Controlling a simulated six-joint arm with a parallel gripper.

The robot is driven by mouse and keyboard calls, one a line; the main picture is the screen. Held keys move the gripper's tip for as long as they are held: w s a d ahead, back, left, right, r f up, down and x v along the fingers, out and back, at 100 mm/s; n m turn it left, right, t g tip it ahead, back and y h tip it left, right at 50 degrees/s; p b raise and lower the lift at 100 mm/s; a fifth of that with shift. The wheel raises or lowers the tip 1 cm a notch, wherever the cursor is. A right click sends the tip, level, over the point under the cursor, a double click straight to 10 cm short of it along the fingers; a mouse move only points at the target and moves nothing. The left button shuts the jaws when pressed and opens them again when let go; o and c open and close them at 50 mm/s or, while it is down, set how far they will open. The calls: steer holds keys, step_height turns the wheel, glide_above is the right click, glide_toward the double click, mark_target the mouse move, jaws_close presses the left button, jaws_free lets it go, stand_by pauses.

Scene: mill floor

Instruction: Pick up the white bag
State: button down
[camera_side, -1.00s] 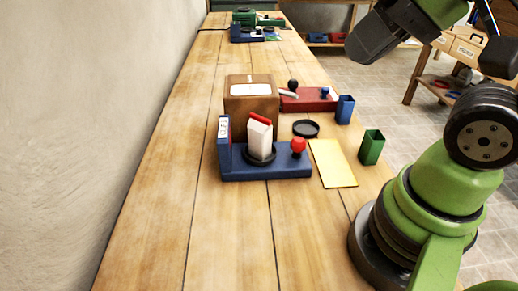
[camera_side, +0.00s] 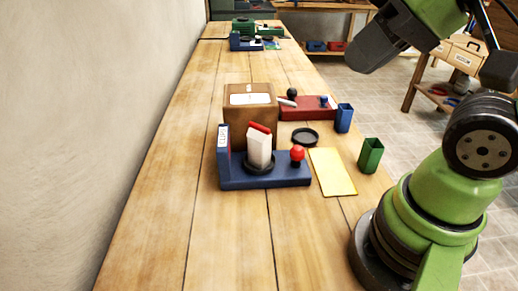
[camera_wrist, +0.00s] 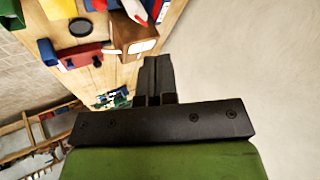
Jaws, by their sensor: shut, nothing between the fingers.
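The white bag (camera_side: 259,150) stands upright, with a red strip along its top. Its foot sits in a round black ring on a blue fixture (camera_side: 290,179) that has a red knob. My gripper (camera_side: 356,62) is up and to the right of the bag in the side view, well apart from it. In the wrist view my gripper (camera_wrist: 157,65) has its dark fingers together, with nothing between them.
A brown box (camera_side: 249,117) stands close behind the bag. Right of it are a red fixture (camera_side: 315,113), a black ring (camera_side: 305,137), a blue cup (camera_side: 344,118), a green cup (camera_side: 371,155) and a yellow sheet (camera_side: 332,171). The near bench (camera_side: 225,240) is clear.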

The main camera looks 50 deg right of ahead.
steer(key=c, duration=0.6)
jaws_free()
steer(key=n+g+h, duration=0.2)
steer(key=n+g, duration=0.2)
steer(key=g, duration=0.2)
glide_above(261, 134)
steer(key=s, duration=0.1)
step_height(261, 134, down, 12)
steer(key=shift+n+g, duration=0.3)
steer(key=shift+g, duration=0.3)
steer(key=f, duration=0.5)
steer(key=w+f, duration=0.1)
steer(key=f, duration=0.1)
steer(key=shift+f, duration=0.35)
steer(key=shift+s+a+f, duration=0.1)
steer(key=shift+a+f, duration=0.05)
steer(key=shift+f, duration=1.45)
steer(key=shift+s+a+f, duration=0.1)
steer(key=shift+f, duration=1.45)
